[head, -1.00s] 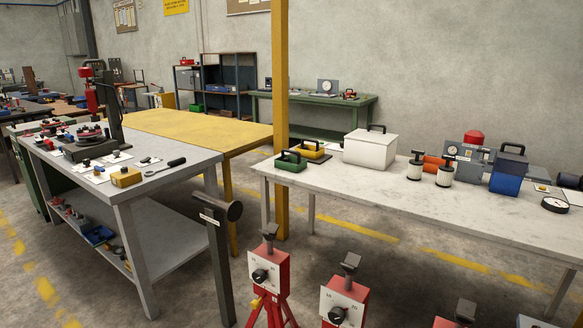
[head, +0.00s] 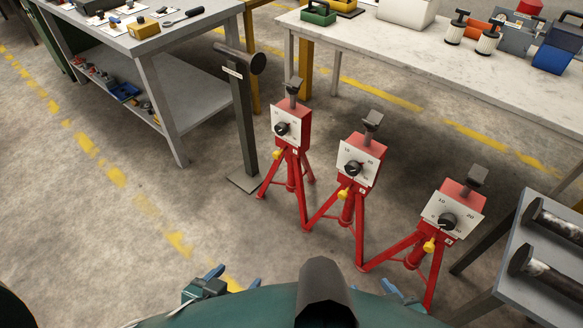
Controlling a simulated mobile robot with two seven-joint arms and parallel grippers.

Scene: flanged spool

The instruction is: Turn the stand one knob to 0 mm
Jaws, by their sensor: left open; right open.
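Three red tripod stands stand in a row, each with a white dial plate, a black knob and a grey top piece. The left stand (head: 292,113) has its knob (head: 282,129) on its plate. The middle stand (head: 372,150) has its knob (head: 352,168), and the right stand (head: 456,190) has its knob (head: 447,221). Small tags are too small to read, so I cannot tell which is stand one. Pointer settings are not readable. My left gripper (head: 206,284) and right gripper (head: 404,297) are low in view, open, apart from the stands; the right is largely hidden.
A grey post with a round bar on top (head: 238,75) stands left of the stands. A grey bench (head: 155,45) is at left, a pale table (head: 400,50) behind. A grey rack with dark cylinders (head: 515,285) is at right. The left floor is clear.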

